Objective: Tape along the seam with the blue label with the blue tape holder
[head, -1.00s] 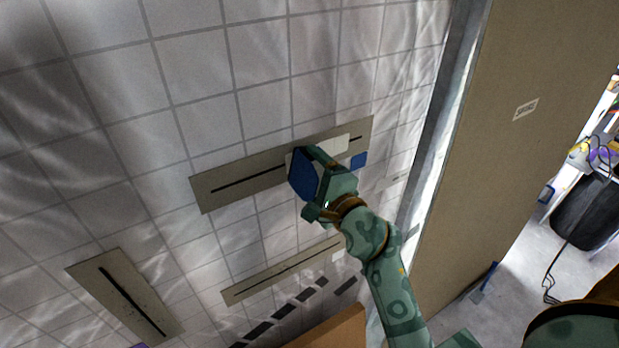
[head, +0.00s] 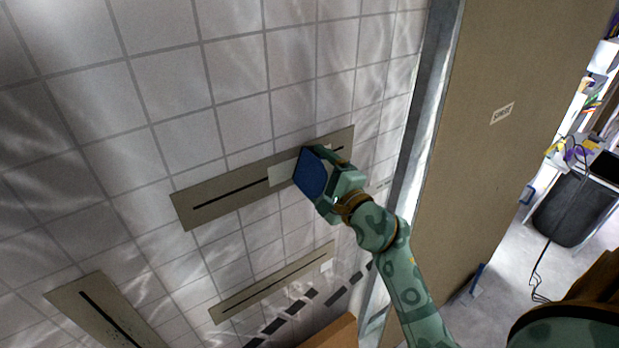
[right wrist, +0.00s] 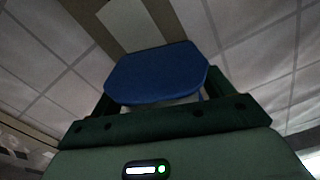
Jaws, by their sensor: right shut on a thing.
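My right gripper (head: 338,180) is shut on the blue tape holder (head: 312,174), in front of the right part of the upper grey strip (head: 222,195). A dark seam line (head: 225,189) runs along this strip. A pale tape-like patch (head: 283,175) covers part of the seam just left of the holder. No blue label shows now; the gripper and holder cover that end of the strip. In the right wrist view the holder (right wrist: 157,72) sits between the fingers, with the strip (right wrist: 110,28) beyond. I cannot tell whether the holder touches the wall. My left gripper is out of view.
A lower strip (head: 240,297) with a pale label (head: 326,267) and a tilted strip (head: 100,310) at lower left carry other seams. The white gridded wall (head: 150,90) ends right at a metal post (head: 428,110) and brown board (head: 500,70). A dark bin (head: 570,208) stands far right.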

